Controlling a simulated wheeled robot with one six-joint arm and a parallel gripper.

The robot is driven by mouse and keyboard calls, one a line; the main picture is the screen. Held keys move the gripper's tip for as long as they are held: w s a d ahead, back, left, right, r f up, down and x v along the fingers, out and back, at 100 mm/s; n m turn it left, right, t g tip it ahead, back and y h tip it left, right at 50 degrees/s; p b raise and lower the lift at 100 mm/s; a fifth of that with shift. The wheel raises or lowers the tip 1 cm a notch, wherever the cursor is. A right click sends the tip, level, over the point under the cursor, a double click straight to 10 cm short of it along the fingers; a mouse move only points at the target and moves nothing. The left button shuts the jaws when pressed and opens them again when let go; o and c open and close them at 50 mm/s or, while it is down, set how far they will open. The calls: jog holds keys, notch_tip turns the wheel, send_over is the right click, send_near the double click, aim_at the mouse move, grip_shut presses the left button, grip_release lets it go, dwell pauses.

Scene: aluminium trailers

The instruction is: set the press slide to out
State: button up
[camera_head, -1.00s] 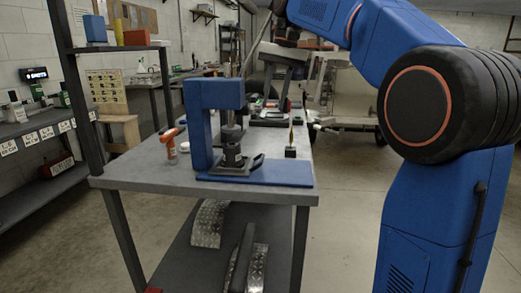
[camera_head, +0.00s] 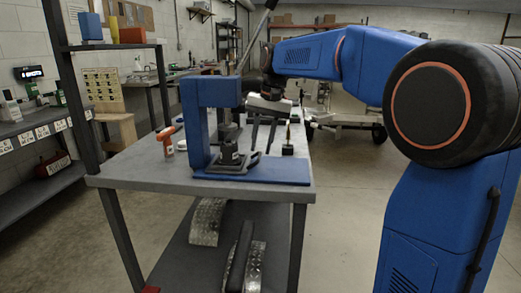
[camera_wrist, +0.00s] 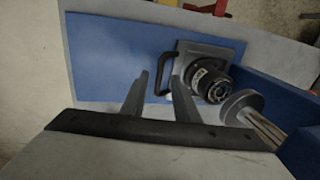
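The blue press (camera_head: 197,120) stands on the grey table with its blue base plate (camera_head: 285,172) reaching to the right. The press slide (camera_head: 222,168) is a dark plate low in the press, with a loop handle (camera_wrist: 161,72) facing my gripper. A dark round part (camera_wrist: 210,83) sits on the slide plate (camera_wrist: 200,48). The press ram's disc (camera_wrist: 240,105) is beside it in the wrist view. My gripper (camera_head: 260,150) is open and points down above the handle. In the wrist view the handle appears between my fingertips (camera_wrist: 160,85); whether they are at its height I cannot tell.
An orange-and-white bottle-like tool (camera_head: 167,140) stands left of the press on the table (camera_head: 140,172). A small dark block with a yellow tip (camera_head: 288,148) is right of the base plate. A shelf rack (camera_head: 66,120) stands at the left.

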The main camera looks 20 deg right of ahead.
jog(key=shift+a+f, duration=0.15)
jog(key=shift+f, duration=0.9)
grip_shut()
jog(key=s+d, duration=0.2)
jog(key=d, duration=0.3)
jog(key=s+d, duration=0.2)
jog(key=d, duration=0.3)
jog(key=s+d, duration=0.2)
jog(key=d, duration=0.3)
grip_release()
jog(key=shift+s+d, duration=0.1)
jog(key=shift+d, duration=0.05)
